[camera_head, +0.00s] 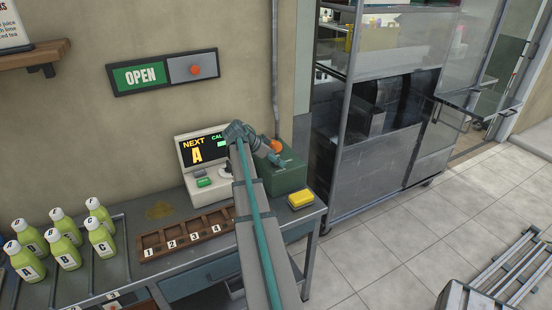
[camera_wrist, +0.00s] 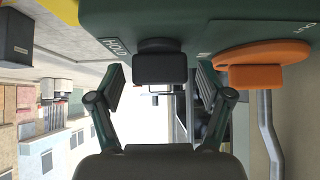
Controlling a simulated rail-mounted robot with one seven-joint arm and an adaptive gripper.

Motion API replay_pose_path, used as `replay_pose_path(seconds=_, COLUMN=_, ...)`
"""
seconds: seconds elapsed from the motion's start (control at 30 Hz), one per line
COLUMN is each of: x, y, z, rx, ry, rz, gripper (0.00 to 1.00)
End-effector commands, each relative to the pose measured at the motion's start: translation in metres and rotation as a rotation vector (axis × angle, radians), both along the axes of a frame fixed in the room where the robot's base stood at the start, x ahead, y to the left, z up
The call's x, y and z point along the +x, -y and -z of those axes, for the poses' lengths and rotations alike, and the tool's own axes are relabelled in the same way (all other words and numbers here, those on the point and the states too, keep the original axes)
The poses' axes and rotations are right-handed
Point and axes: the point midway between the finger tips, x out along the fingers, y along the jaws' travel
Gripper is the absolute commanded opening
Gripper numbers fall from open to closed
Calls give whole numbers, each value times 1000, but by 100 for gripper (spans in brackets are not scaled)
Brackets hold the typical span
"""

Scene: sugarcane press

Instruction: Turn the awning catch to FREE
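The awning catch looks to be a black handle (camera_wrist: 160,68) on a dark green box (camera_wrist: 225,14), with the word HOLD printed to its left in the wrist view. A white mark lies to its right; no FREE label can be read. My gripper (camera_wrist: 161,80) is open, one finger on each side of the black handle, with gaps showing between fingers and handle. In the head view the green box (camera_head: 290,178) stands at the right end of the counter. My gripper (camera_head: 262,150) is at its upper left there, and the black handle cannot be made out.
An orange knob (camera_wrist: 262,68) sits close to the right finger; it also shows in the head view (camera_head: 276,146). A screen (camera_head: 203,150) reading NEXT A stands left of the box. A yellow block (camera_head: 301,199), numbered tray (camera_head: 146,254) and several bottles (camera_head: 68,254) are on the counter.

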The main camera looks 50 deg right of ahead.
Motion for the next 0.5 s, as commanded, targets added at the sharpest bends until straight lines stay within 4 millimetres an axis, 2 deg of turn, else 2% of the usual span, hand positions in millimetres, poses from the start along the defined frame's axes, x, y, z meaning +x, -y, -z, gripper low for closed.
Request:
replay_pose_path(seconds=0.03, x=0, y=0, z=0, rx=0, ry=0, rz=0, gripper=68)
replay_pose_path(seconds=0.33, x=0, y=0, z=0, rx=0, ry=0, rz=0, gripper=19)
replay_pose_path(seconds=0.5, x=0, y=0, z=0, rx=0, ry=0, rz=-7, gripper=19)
